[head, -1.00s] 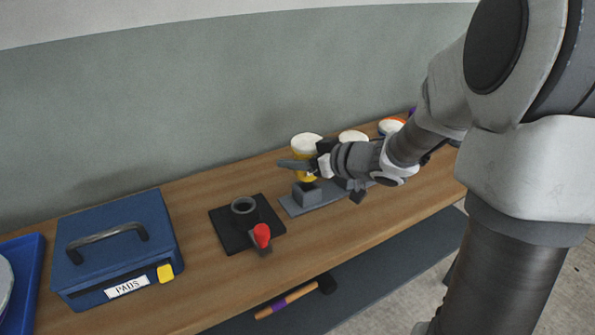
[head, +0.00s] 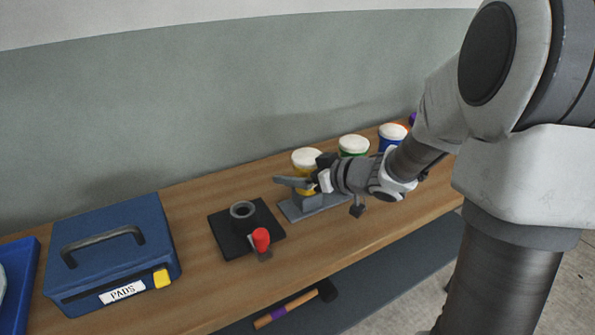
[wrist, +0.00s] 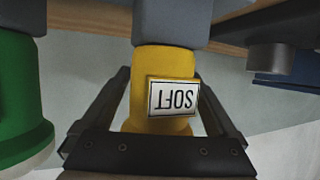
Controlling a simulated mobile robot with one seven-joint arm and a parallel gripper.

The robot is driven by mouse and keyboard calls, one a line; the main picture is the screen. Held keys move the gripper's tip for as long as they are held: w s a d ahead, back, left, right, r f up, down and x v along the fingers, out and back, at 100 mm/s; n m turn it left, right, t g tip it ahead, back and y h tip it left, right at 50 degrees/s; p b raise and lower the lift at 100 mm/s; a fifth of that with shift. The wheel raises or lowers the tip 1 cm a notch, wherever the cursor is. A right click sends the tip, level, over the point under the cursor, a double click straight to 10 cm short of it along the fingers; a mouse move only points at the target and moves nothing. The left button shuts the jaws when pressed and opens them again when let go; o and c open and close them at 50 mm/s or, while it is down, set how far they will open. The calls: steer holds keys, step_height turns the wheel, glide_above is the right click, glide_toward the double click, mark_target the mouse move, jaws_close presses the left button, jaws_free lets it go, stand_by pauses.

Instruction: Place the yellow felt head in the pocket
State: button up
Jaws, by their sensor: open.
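The yellow felt head (head: 306,160) has a white top and stands upright at the grey holder (head: 314,208) on the bench. In the wrist view the felt head (wrist: 163,70), with its SOFT label upside down, meets a grey block (wrist: 172,22), which looks like the pocket; how deep it sits there is hidden. My gripper (head: 293,183) is open at the felt head. In the wrist view its fingers (wrist: 163,88) stand on both sides of the yellow body, with gaps.
Green (head: 354,145) and blue (head: 392,136) white-topped heads stand to the right. A black base (head: 226,238) with a dark socket and red knob (head: 261,238) stands left. Farther left is a blue PADS box (head: 112,220).

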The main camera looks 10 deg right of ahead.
steer(key=shift+r, duration=0.25)
steer(key=p+v, duration=0.4)
steer(key=v, duration=0.8)
steer(key=shift+f, duration=0.2)
steer(key=shift+d, duration=0.1)
